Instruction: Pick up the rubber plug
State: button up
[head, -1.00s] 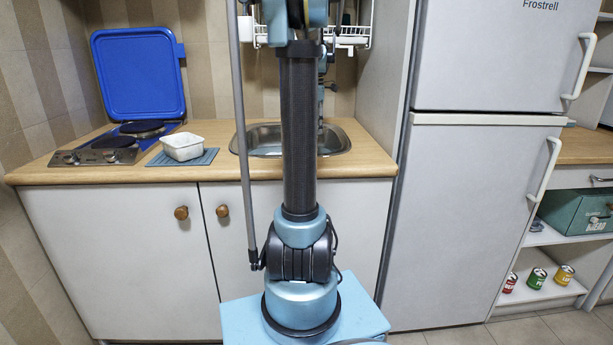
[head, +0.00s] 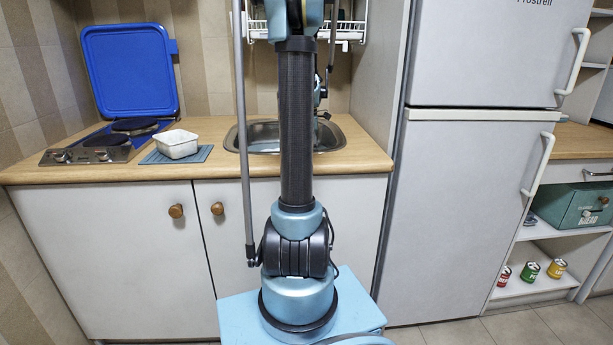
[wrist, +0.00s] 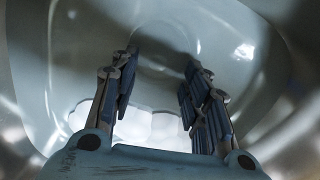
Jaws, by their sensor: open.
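My gripper (wrist: 162,65) is open in the wrist view, its two fingers apart with nothing between the tips. It points down into a pale grey-green basin (wrist: 75,60) with shiny metal around it. A faint round shape (wrist: 165,45) lies on the basin floor beyond the fingertips; it is too dim to tell whether it is the rubber plug. A white, lumpy patch (wrist: 150,125) shows between the finger bases. In the head view the steel sink (head: 340,137) is set in the counter, partly behind my arm.
A white dish (head: 177,144) stands on a blue-grey mat (head: 202,154) left of the sink. Further left is a hob (head: 100,150) with its blue lid (head: 130,70) raised. A dish rack (head: 345,30) hangs above the sink. A fridge (head: 470,200) stands at right.

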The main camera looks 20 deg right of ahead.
jog(key=shift+w+f, duration=0.15)
jog(key=shift+f, duration=2.45)
jog(key=shift+a, duration=0.1)
jog(key=shift+c, duration=0.4)
grip_shut()
